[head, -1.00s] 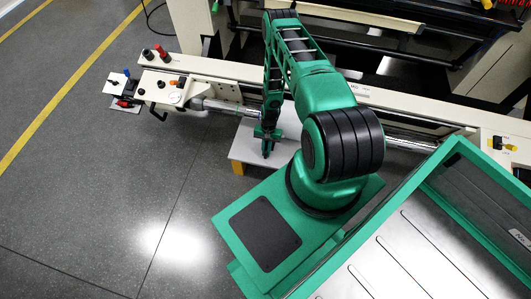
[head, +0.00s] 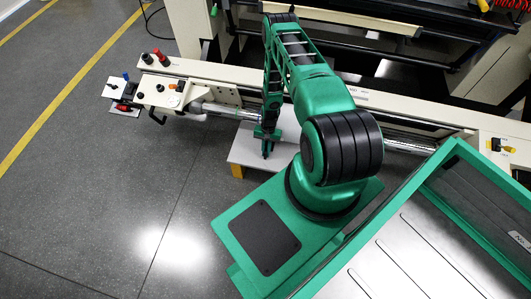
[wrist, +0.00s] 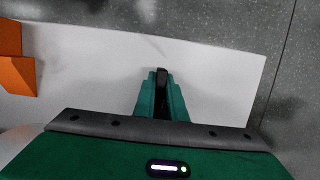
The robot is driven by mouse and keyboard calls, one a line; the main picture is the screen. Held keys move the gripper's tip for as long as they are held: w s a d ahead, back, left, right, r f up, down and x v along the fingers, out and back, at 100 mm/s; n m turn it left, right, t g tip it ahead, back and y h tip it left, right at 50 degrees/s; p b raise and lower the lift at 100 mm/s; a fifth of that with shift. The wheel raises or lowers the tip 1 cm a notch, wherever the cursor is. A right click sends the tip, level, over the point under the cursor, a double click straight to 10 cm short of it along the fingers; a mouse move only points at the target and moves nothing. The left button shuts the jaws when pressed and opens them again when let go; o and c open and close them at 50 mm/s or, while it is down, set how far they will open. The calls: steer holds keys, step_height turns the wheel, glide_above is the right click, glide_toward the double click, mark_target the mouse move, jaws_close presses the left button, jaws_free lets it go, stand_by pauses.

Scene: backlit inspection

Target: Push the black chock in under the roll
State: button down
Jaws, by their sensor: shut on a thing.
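My gripper (head: 266,143) points down over a pale board (head: 240,155), in front of the long machine beam. In the wrist view my gripper (wrist: 161,88) has its two green fingers closed on the black chock (wrist: 162,75), whose dark end shows between the fingertips above the pale board. In the head view the chock is too small and too hidden by the fingers to make out clearly. The shiny roll (head: 225,111) lies along the beam behind my gripper. My arm hides its middle, and it shows again at the right (head: 410,144). I cannot tell whether the chock touches the roll.
An orange block (wrist: 14,55) stands at the left of the board in the wrist view. A control panel with knobs (head: 160,92) sits at the beam's left end. A yellow-black fitting (head: 497,145) is at the right end. Grey floor is free at front left.

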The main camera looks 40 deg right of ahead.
steer(key=c, duration=1.7)
jaws_free()
steer(key=shift+w, duration=0.1)
steer(key=v, duration=1)
steer(key=shift+r, duration=0.35)
steer(key=shift+d, duration=0.1)
